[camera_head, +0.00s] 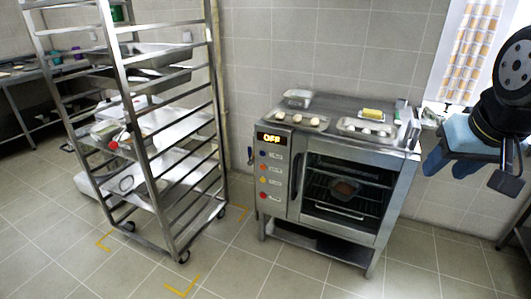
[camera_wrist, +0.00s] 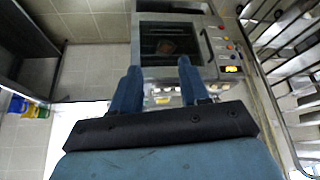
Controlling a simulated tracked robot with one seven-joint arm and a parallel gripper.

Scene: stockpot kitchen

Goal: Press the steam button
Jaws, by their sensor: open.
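The oven (camera_head: 380,238) stands against the tiled wall in the head view, its glass door shut. Its left front panel has a lit display (camera_head: 271,138) reading OFF. My gripper (camera_head: 450,167) is open and empty at the right, apart from the panel. In the wrist view its blue fingers (camera_wrist: 158,68) point toward the oven, with the display (camera_wrist: 231,69) at right.
Trays with pale items (camera_head: 367,129) sit on the oven top, along with a metal container (camera_head: 298,98) and a yellow item (camera_head: 373,114). A tall wheeled rack (camera_head: 143,150) loaded with trays stands left of the oven. The floor in front of the oven is clear.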

